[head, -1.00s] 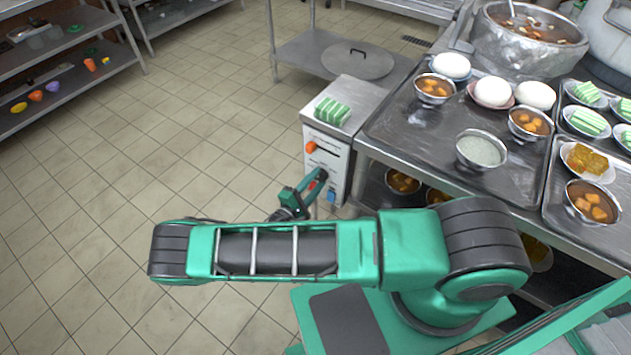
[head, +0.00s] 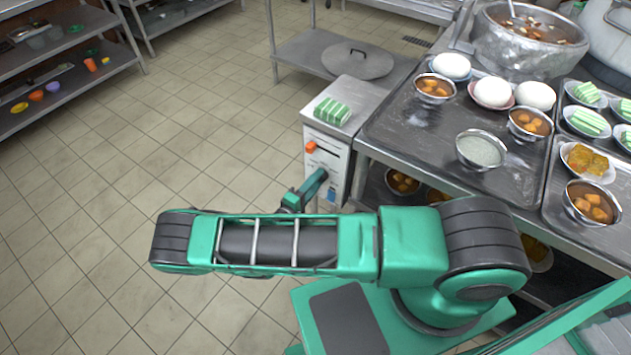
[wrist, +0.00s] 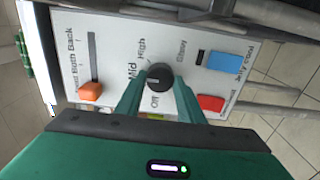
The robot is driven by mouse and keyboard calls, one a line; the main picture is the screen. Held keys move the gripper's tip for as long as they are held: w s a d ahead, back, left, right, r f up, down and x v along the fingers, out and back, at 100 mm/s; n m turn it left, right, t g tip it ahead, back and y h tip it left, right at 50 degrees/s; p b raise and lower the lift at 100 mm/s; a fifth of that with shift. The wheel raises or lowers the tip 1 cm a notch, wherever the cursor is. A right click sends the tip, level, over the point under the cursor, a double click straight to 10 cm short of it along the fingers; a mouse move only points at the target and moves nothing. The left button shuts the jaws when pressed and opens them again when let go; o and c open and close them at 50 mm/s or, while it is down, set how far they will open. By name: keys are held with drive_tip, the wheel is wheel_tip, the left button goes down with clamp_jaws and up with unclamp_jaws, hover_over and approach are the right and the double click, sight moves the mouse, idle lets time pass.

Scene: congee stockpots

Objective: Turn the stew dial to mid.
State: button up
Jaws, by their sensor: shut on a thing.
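The dial (wrist: 158,76) is a round black knob on a white control panel (wrist: 115,40). It sits near printed words that read like Off, Mid and High, with another label I cannot read surely. A pale mark shows at the knob's lower left, but its exact setting is hard to tell. My gripper (wrist: 159,92) has its two green fingers shut on the dial, one on each side. In the head view my gripper (head: 316,184) reaches the front of the metal unit (head: 350,95) and hides the dial.
An orange slider (wrist: 90,90), a blue switch (wrist: 230,55) and a red switch (wrist: 211,103) flank the dial. A green-striped stack (head: 332,111) lies on the unit. A tray of bowls and buns (head: 415,125) stands at right. The floor at left is clear.

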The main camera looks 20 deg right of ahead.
drive_tip(key=shift+f, duration=0.15)
drive_tip(key=o, duration=1.1)
drive_tip(key=shift+c, duration=0.2)
drive_tip(key=v, duration=1)
drive_tip(key=shift+s+a, duration=0.15)
drive_tip(key=shift+a, duration=0.2)
